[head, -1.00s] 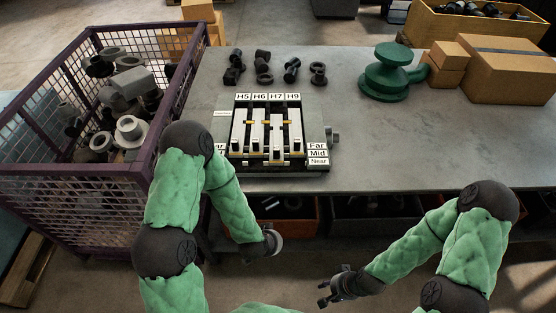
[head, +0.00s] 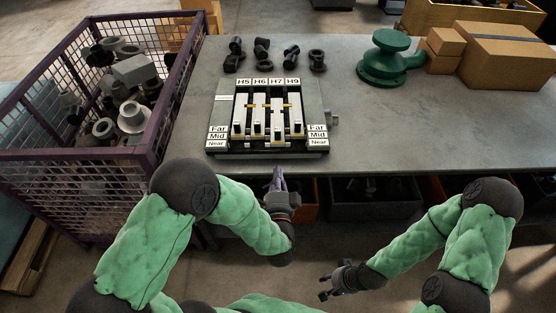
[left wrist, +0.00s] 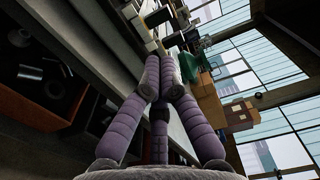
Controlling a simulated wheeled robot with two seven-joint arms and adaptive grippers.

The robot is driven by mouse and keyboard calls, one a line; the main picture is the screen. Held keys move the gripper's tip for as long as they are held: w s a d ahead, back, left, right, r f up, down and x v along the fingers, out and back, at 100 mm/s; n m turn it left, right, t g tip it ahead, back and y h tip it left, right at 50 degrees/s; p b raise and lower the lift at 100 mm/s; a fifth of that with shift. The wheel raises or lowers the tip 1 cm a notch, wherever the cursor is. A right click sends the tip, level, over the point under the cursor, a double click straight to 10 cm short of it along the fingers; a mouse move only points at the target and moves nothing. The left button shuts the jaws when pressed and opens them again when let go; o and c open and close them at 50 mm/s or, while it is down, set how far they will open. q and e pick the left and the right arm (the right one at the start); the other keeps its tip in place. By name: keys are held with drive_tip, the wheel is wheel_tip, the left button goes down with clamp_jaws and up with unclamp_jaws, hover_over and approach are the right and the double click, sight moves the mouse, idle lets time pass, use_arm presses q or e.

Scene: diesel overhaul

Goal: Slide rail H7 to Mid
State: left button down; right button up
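The rail block (head: 318,110) sits on the table with white rails under the labels H5, H6, H7 and H9. Rail H7 (head: 276,118) is third from the left; its front end lies nearer the front than those of H5 and H9, roughly level with the Mid labels (head: 317,136). Far, Mid and Near labels stand on both sides. My left gripper (head: 279,172) is at the table's front edge, below and in front of the block, apart from it. Its fingertips (left wrist: 161,75) are together and empty. My right gripper (head: 323,287) is open and empty, low before the table.
A purple mesh crate (head: 147,150) of metal parts stands left. Several dark fittings (head: 291,57) lie behind the block. A green pulley-like part (head: 385,60) and cardboard boxes (head: 508,55) are at the back right. The table right of the block is clear.

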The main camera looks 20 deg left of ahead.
sight(277, 136)
use_arm(q)
drive_tip(key=b+x, duration=0.2)
drive_tip(key=x, duration=1.1)
drive_tip(key=shift+w+f+b, duration=0.15)
drive_tip(key=shift+b, duration=0.2)
drive_tip(key=shift+b+x, duration=0.3)
drive_tip(key=shift+x, duration=1.55)
drive_tip(key=shift+f, duration=0.1)
